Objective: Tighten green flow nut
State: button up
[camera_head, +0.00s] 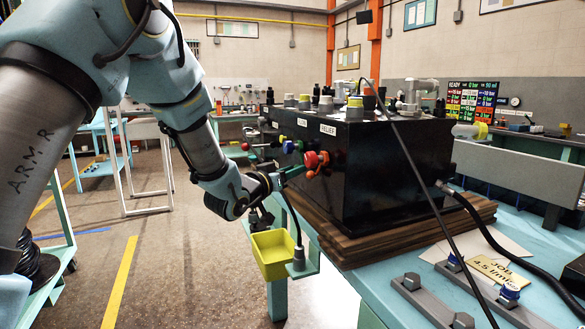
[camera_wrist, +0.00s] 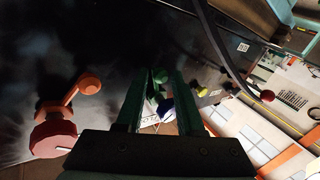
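My gripper (camera_head: 290,173) is at the end of my arm, close to the front face of the black box. In the wrist view its two dark green fingers (camera_wrist: 159,85) are apart. A small green part (camera_wrist: 154,86), perhaps the green flow nut, shows between them. I cannot tell whether the fingers touch it. A blue knob (camera_wrist: 167,107) shows just below it. In the head view a blue knob (camera_head: 287,146) and red fitting (camera_head: 311,160) are on the box front near my gripper. The nut is not clearly seen there.
The black box (camera_head: 390,175) stands on wooden boards on a blue bench (camera_head: 375,285). A yellow bin (camera_head: 273,252) hangs below my gripper. An orange lever (camera_wrist: 85,88) and red knob (camera_wrist: 53,136) lie left of the fingers. A dark hose (camera_head: 490,235) crosses the bench at right.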

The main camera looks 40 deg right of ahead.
jog(key=shift+d, duration=0.15)
jog(key=shift+c, duration=0.4)
grip_shut()
jog(key=shift+w+f+b, duration=0.1)
jog(key=shift+f+b, duration=0.1)
jog(key=shift+b, duration=0.3)
jog(key=w+m+h+b, duration=0.1)
jog(key=m+b, duration=0.2)
jog(key=b, duration=0.4)
jog(key=w+d+f+m+g+h+b, duration=0.1)
jog(key=m+h+b, duration=0.1)
jog(key=b, duration=0.5)
jog(key=w+m+h+b, duration=0.1)
jog(key=w+m+b, duration=0.1)
jog(key=b, duration=0.5)
jog(key=shift+d+f+m+g+h, duration=0.25)
jog(key=shift+f+m+g+h, duration=0.1)
jog(key=shift+m, duration=0.45)
jog(key=m+b, duration=0.1)
jog(key=w+m+g+b, duration=0.1)
jog(key=m+g+h+b, duration=0.1)
jog(key=shift+w+d+r+b, duration=0.15)
jog(key=shift+d+r+b, duration=0.1)
jog(key=shift+r+b, duration=0.15)
jog(key=shift+w+d+r+m+g+b, duration=0.1)
jog(key=shift+r+m+g+b, duration=0.15)
jog(key=shift+m, duration=0.2)
jog(key=shift+w+m+g+b, duration=0.1)
jog(key=shift+m+b, duration=0.2)
jog(key=shift+m, duration=0.15)
